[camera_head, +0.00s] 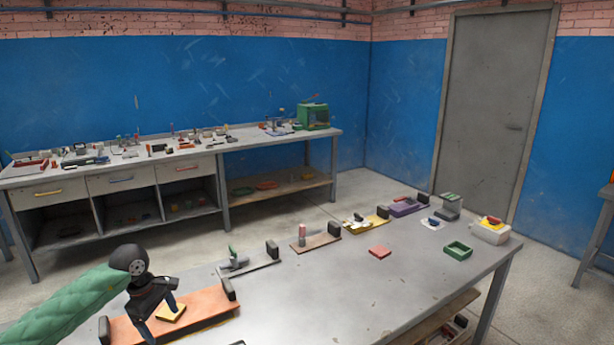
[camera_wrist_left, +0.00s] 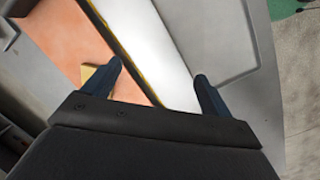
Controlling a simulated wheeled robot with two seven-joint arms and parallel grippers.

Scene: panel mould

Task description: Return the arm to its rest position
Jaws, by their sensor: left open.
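My left gripper (camera_head: 158,316) comes in from the left on its green-sleeved arm (camera_head: 70,305) and hangs over the near-left part of the table. Its two dark fingers stand apart with nothing between them, as the left wrist view also shows (camera_wrist_left: 158,72). Below it lies an orange panel (camera_head: 205,301) with black end blocks, and a small yellow piece (camera_head: 171,313) sits on it. The wrist view shows the orange panel (camera_wrist_left: 65,35) and part of the yellow piece (camera_wrist_left: 90,73) beside one finger. My right gripper is not in view.
A cluttered workbench (camera_head: 190,160) stands along the blue wall.

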